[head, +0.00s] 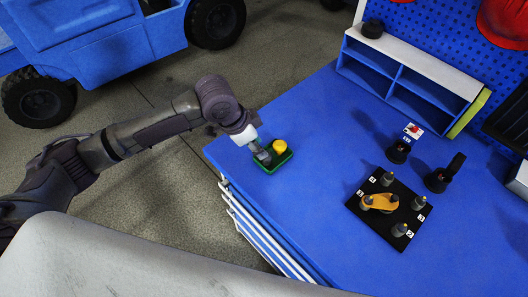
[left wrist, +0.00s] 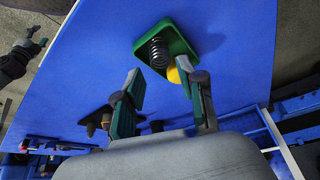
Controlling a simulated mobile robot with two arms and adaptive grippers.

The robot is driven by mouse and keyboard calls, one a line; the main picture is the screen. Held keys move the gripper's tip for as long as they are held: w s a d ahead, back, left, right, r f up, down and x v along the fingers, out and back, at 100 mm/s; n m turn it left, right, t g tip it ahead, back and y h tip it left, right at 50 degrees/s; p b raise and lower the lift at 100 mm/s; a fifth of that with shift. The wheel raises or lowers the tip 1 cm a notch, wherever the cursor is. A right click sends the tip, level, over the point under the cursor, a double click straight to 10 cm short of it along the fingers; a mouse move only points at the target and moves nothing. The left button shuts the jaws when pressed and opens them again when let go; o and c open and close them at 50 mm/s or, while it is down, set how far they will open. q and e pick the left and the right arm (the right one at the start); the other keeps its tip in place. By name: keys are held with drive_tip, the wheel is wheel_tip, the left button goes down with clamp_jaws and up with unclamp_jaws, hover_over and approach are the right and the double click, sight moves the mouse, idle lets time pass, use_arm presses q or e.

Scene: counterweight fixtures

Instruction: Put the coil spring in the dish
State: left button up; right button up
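A green square dish (head: 270,170) sits near the left corner of the blue bench; it also shows in the left wrist view (left wrist: 196,40). The metal coil spring (left wrist: 158,52) stands upright at the dish, seemingly inside its rim. I cannot make it out clearly in the head view. My left gripper (head: 262,155) is just over the dish. Its fingers are apart in the left wrist view (left wrist: 160,82), with nothing gripped. My right gripper (left wrist: 36,40) shows small at the far left, fingers apart and empty.
A black plate (head: 360,212) with several pegs and a yellow link lies to the right. Two black stands (head: 398,152) (head: 437,180) are behind it. A blue shelf unit (head: 410,80) is at the back. The bench between dish and plate is clear.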

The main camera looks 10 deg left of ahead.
use_arm(q)
drive_tip(key=v, duration=0.5)
drive_tip(key=shift+r, duration=0.2)
